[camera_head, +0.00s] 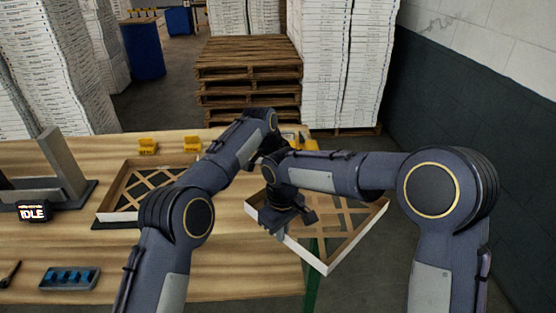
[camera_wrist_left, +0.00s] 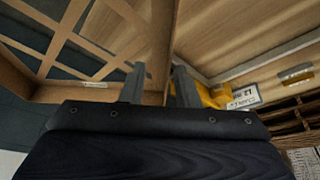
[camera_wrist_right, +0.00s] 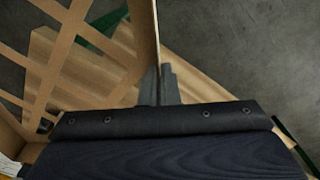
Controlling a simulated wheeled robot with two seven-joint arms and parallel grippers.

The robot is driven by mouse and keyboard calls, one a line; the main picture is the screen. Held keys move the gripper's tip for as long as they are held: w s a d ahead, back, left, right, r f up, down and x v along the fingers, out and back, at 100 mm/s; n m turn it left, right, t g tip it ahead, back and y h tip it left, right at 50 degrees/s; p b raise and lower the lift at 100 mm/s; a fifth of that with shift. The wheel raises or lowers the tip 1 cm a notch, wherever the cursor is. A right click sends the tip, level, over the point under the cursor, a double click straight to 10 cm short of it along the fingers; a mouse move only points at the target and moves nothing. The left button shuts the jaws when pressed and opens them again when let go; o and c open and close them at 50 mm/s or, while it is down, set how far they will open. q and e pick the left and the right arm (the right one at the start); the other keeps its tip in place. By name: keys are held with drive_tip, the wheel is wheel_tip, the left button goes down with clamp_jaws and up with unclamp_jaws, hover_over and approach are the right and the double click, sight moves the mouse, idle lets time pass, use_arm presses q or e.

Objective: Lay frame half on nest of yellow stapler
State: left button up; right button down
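A frame half (camera_head: 374,217), a shallow cardboard tray with lattice and white outer walls, is held tilted over the table's right edge. My right gripper (camera_wrist_right: 161,88) is shut on its thin wall. My left gripper (camera_wrist_left: 160,88) has its fingers apart, one on each side of a frame wall; a gap shows beside the wall. In the head view my left fingertips are hidden behind my right arm. A yellow device with a white label (camera_wrist_left: 215,93), apparently the stapler, is just beyond my left fingers; it is partly hidden in the head view (camera_head: 304,142).
Another lattice frame (camera_head: 107,206) lies on a dark base at the table's left. Two small yellow blocks (camera_head: 148,146) stand behind it. A grey bracket stand, an IDLE display (camera_head: 33,211) and a blue block tray (camera_head: 69,278) are further left. Pallets (camera_head: 248,75) stand behind the table.

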use_arm(q)
drive_tip(key=shift+x, duration=2.3)
clamp_jaws()
use_arm(e)
drive_tip(key=c, duration=1.6)
unclamp_jaws()
drive_tip(key=shift+r, duration=0.1)
